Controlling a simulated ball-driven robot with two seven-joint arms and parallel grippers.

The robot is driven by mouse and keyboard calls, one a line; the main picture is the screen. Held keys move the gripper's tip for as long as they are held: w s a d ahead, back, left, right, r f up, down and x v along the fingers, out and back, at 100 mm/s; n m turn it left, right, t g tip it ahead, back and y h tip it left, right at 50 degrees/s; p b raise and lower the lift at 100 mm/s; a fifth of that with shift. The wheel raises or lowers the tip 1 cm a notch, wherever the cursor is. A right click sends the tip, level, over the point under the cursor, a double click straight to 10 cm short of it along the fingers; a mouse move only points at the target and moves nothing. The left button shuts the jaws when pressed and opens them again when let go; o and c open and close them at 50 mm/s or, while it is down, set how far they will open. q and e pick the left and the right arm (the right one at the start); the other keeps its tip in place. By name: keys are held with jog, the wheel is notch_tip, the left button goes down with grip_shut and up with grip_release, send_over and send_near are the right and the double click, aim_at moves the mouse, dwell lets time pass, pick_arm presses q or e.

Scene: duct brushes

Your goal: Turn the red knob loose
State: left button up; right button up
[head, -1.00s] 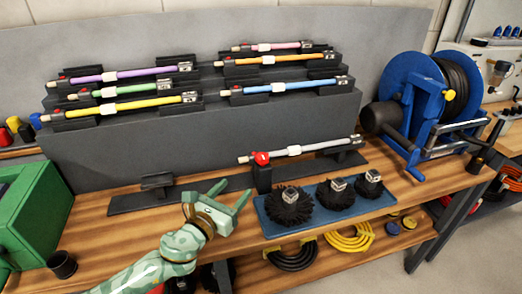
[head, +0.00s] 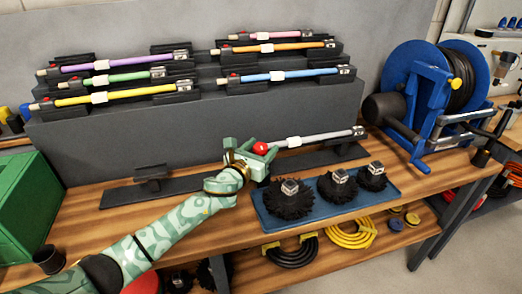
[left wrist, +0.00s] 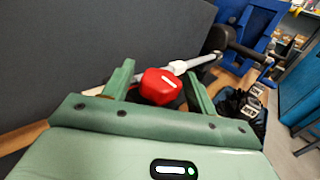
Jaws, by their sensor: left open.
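The red knob (head: 260,148) sits at the left end of a grey-white rod (head: 318,138) that lies on a low black stand on the workbench. In the left wrist view the red knob (left wrist: 160,87) shows a white mark on top. My left gripper (head: 252,152) is open, with its green fingers (left wrist: 158,85) on either side of the knob. I cannot tell whether the fingers touch it. The lower side of the knob and its support are hidden. My right gripper is out of view.
A blue tray (head: 376,205) with three black round brushes lies just right of my left gripper. A grey stepped rack (head: 110,143) with several coloured rods stands behind. A blue hose reel (head: 428,100) stands at right, a green box (head: 28,205) at left.

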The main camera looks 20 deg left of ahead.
pick_arm(q)
jog(key=c, duration=1)
jog(key=shift+o, duration=0.3)
